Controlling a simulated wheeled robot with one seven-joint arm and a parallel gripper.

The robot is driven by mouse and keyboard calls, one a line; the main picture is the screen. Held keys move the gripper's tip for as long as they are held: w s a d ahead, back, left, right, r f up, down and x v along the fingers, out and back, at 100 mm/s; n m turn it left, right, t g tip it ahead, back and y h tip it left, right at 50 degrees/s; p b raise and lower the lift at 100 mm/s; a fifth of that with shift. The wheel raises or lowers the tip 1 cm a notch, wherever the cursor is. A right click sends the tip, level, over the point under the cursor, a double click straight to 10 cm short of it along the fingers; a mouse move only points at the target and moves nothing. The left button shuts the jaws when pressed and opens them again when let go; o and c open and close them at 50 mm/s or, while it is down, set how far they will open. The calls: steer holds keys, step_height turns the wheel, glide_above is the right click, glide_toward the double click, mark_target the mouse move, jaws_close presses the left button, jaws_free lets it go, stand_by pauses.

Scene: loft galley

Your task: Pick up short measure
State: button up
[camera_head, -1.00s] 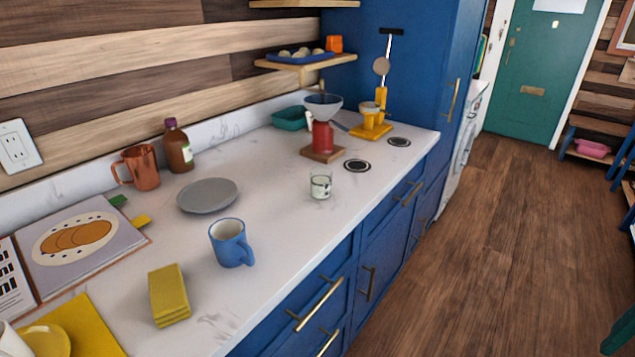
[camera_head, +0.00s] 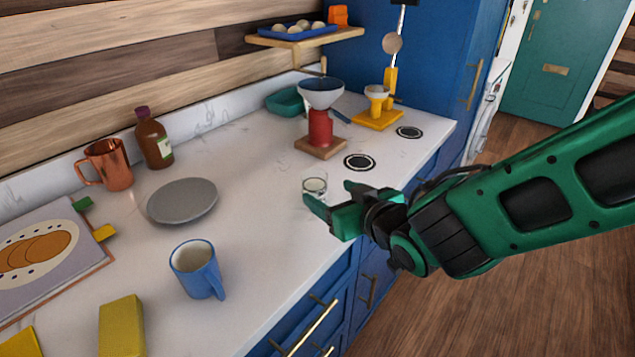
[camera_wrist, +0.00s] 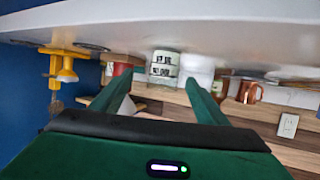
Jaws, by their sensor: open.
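The short measure appears to be the small clear glass (camera_head: 315,184) with dark markings, upright on the counter near its front edge. It also shows in the wrist view (camera_wrist: 163,66), inverted there, beyond the fingertips and between their lines. My gripper (camera_head: 328,192) is open and empty. In the head view it is at the glass's right and nearer side, and one finger overlaps the glass's lower edge. In the wrist view my gripper (camera_wrist: 160,78) points toward the glass, which appears outside the jaws. I cannot tell whether a finger touches it.
A grey plate (camera_head: 182,201) and blue mug (camera_head: 198,270) stand to the left. Counter around the glass is mostly clear.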

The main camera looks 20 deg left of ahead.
mark_target(320, 190)
steer(key=x, duration=0.5)
steer(key=shift+s+a+r, duration=0.1)
steer(key=shift+s+a, duration=0.15)
steer(key=shift+a, duration=0.2)
steer(key=shift+x, duration=2.95)
steer(key=shift+w+d+r, duration=0.1)
steer(key=shift+r, duration=0.05)
steer(key=c, duration=1.2)
